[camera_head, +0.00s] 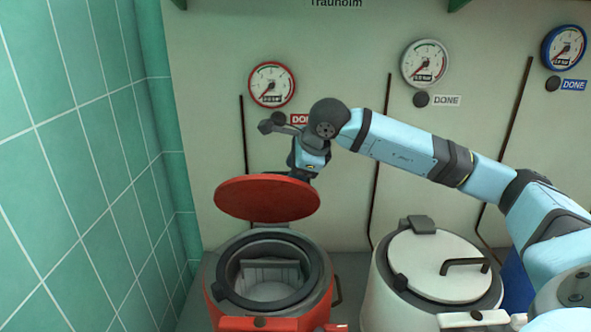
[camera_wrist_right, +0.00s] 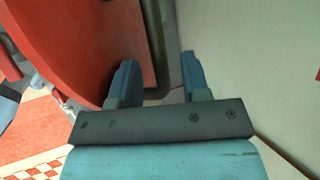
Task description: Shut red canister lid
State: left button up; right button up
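The red canister (camera_head: 222,296) stands at the lower middle of the head view, with its round opening and grey inside showing. Its red lid (camera_head: 267,198) is open, tilted up above the back of the opening. My right gripper (camera_head: 302,174) is at the lid's back right edge, its fingertips partly hidden by the lid. In the right wrist view the lid (camera_wrist_right: 85,45) fills the upper left. There the right gripper (camera_wrist_right: 157,75) shows two blue fingers apart, with nothing clamped between them. Whether a finger touches the lid I cannot tell. My left gripper is not in view.
A white canister (camera_head: 420,268) with its lid shut stands to the right. Behind is a pale panel (camera_head: 330,60) with a red gauge (camera_head: 271,84), a white gauge (camera_head: 425,63) and a blue gauge (camera_head: 563,47). A green tiled wall (camera_head: 80,150) bounds the left.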

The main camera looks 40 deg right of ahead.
jog(key=shift+r, duration=0.1)
jog(key=v, duration=1.3)
jog(key=shift+s+r+p, duration=0.2)
jog(key=shift+r+p, duration=0.1)
jog(key=shift+p, duration=0.05)
jog(key=shift+d, duration=0.1)
